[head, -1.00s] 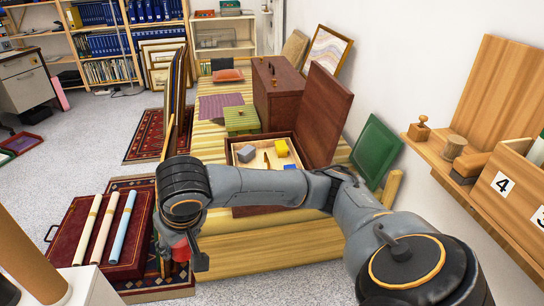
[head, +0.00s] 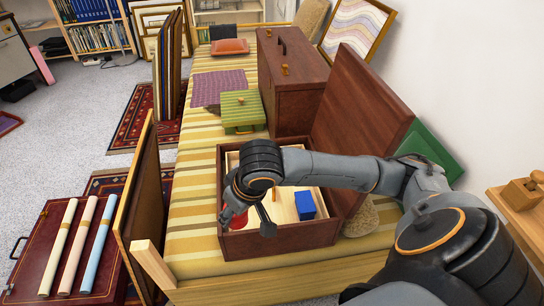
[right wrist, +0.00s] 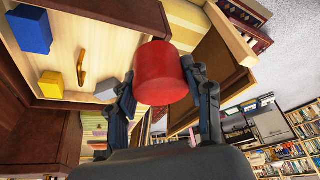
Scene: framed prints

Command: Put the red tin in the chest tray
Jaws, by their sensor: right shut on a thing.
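The open chest (head: 290,240) of dark red-brown wood stands on the striped bench, its lid (head: 360,125) raised on the right. Inside is the pale wooden chest tray (head: 285,206), also seen in the right wrist view (right wrist: 110,35). It holds a blue block (head: 305,204), a yellow block (right wrist: 52,85) and a small wooden handle-like piece (right wrist: 82,67). My right gripper (head: 238,212) is shut on the red tin (right wrist: 160,72), at the chest's front left corner. In the head view the tin (head: 235,220) is mostly hidden by the gripper; its height over the tray is unclear. My left gripper is out of view.
A framed panel (head: 138,205) stands upright left of the chest. A green striped box (head: 240,111) and a closed brown case (head: 290,80) are behind it. Rolled papers (head: 76,245) lie on a red case at left. A wall shelf (head: 520,210) is at right.

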